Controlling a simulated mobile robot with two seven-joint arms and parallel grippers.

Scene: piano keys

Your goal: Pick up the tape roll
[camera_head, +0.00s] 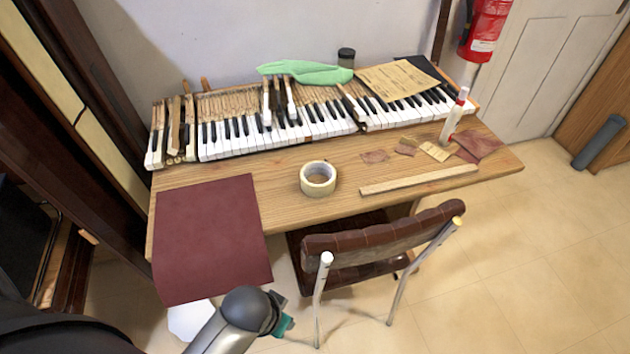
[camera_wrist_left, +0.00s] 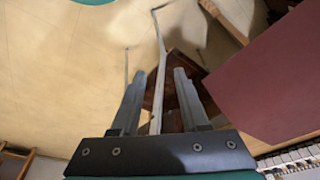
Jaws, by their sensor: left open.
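The tape roll (camera_head: 317,190), a cream ring, lies flat on the wooden table (camera_head: 285,222) near its front edge, in the middle of the head view. It does not show in the left wrist view. My left gripper (camera_wrist_left: 159,72) is open, with nothing between its fingers, over the floor and chair area in the wrist view. In the head view a grey joint of my arm shows at the bottom, in front of the table and apart from the tape roll; the fingers cannot be made out there. My right gripper is not in view.
A dark red sheet (camera_head: 212,235) overhangs the table's front left; it also shows in the wrist view (camera_wrist_left: 275,85). A brown chair (camera_head: 385,243) stands before the table. A wooden strip (camera_head: 420,179) lies right of the roll. Piano keys (camera_head: 315,122) run behind. A glue bottle (camera_head: 453,118) stands right.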

